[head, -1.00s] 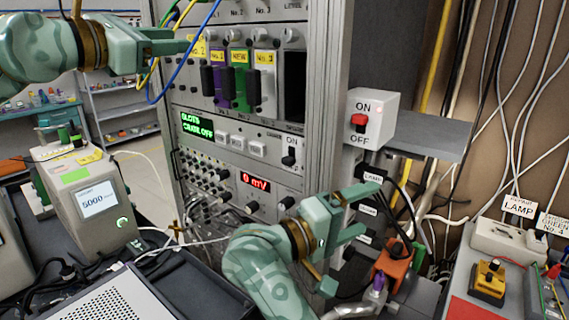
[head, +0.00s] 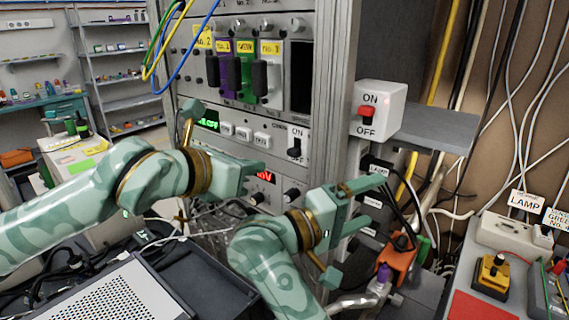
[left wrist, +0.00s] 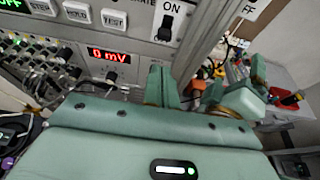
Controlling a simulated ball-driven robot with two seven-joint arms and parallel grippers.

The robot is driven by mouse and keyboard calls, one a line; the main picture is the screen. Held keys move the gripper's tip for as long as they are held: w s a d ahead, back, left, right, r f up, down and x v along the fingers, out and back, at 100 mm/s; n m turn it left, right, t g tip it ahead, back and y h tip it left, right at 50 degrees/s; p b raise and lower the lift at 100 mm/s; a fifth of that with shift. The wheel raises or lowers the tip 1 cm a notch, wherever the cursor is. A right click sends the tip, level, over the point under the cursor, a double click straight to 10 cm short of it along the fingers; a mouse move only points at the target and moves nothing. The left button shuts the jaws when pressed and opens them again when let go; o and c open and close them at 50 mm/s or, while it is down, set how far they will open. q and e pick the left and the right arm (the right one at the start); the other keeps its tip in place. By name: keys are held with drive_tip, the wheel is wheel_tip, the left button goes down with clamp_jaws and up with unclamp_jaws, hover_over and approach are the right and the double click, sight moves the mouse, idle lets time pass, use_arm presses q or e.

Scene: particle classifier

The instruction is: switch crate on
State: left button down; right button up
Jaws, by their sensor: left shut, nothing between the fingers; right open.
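The crate (head: 335,60) is a tall grey rack of panels. A black switch (head: 295,147) on a white plate sits at the right of its panel; it also shows in the left wrist view (left wrist: 165,28), below the word ON. The green display (head: 207,121) is partly hidden by my left arm. My left gripper (head: 258,174) is shut and empty, in front of the panel, below and left of the switch; its fingers show in the left wrist view (left wrist: 162,84). My right gripper (head: 374,200) is open and empty, at the rack's lower right.
A white box (head: 383,105) with a red ON/OFF switch sits on a shelf right of the rack. Cables (head: 165,45) hang at the rack's upper left. The red mV display (left wrist: 109,55) is left of my left fingers. A grey case (head: 200,285) stands in front.

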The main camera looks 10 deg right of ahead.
sight(291, 150)
use_arm(q)
drive_tip(key=shift+w, duration=0.1)
drive_tip(key=x, duration=1)
drive_tip(key=shift+r, duration=0.1)
drive_tip(key=shift+r, duration=1.4)
drive_tip(key=v, duration=1)
drive_tip(key=shift+f, duration=0.15)
